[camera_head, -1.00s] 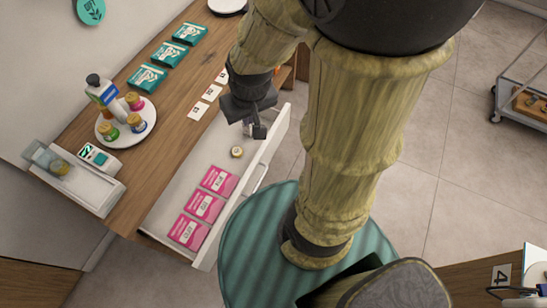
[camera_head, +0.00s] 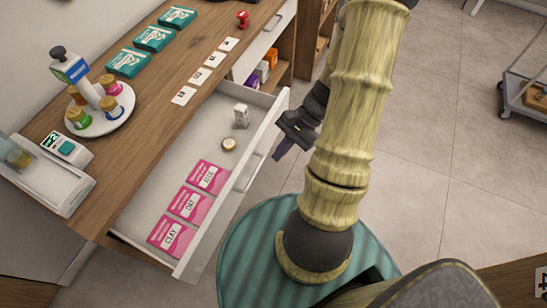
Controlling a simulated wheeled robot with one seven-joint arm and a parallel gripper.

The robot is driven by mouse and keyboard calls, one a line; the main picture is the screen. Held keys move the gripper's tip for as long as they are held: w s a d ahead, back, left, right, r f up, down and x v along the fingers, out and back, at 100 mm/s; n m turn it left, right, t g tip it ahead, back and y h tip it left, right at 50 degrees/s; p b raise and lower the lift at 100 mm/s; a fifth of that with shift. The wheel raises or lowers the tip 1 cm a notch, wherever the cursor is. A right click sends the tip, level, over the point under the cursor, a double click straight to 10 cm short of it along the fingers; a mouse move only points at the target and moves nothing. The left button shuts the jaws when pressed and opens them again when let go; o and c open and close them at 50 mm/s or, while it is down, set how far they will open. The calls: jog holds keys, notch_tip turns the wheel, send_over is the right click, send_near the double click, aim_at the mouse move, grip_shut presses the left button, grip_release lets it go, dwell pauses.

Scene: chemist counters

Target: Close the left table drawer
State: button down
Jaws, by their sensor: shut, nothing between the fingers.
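The left table drawer (camera_head: 222,192) is pulled open from the wooden table (camera_head: 125,185). It is white, with a bar handle (camera_head: 248,174) on its front. Inside lie pink packets (camera_head: 187,203), a small round tin (camera_head: 229,144) and a small white box (camera_head: 241,115). My gripper (camera_head: 284,146) is outside the drawer, to the right of its front panel near the right-hand end. It is shut and empty. Whether it touches the panel cannot be told.
On the table top are a round white tray with bottles (camera_head: 118,119), a small device (camera_head: 67,148), teal packets (camera_head: 153,39) and cards (camera_head: 199,76). An open shelf with boxes (camera_head: 262,70) is beyond the drawer. The floor at right is clear up to a cart (camera_head: 524,98).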

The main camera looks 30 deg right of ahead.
jog(key=w+d+f+m+t+y+b, duration=0.1)
jog(key=d+f+m+t+b, duration=0.5)
jog(key=f, duration=0.4)
jog(key=d+f+m+t+b, duration=0.7)
jog(key=f+m+t, duration=0.2)
jog(key=f, duration=0.1)
jog(key=shift+w+f+t+y, duration=0.15)
jog(key=shift+w+t+y, duration=0.15)
jog(key=shift+w+y, duration=0.1)
jog(key=shift+d, duration=0.1)
send_near(266, 145)
jog(key=x, duration=0.7)
jog(key=shift+s, duration=0.15)
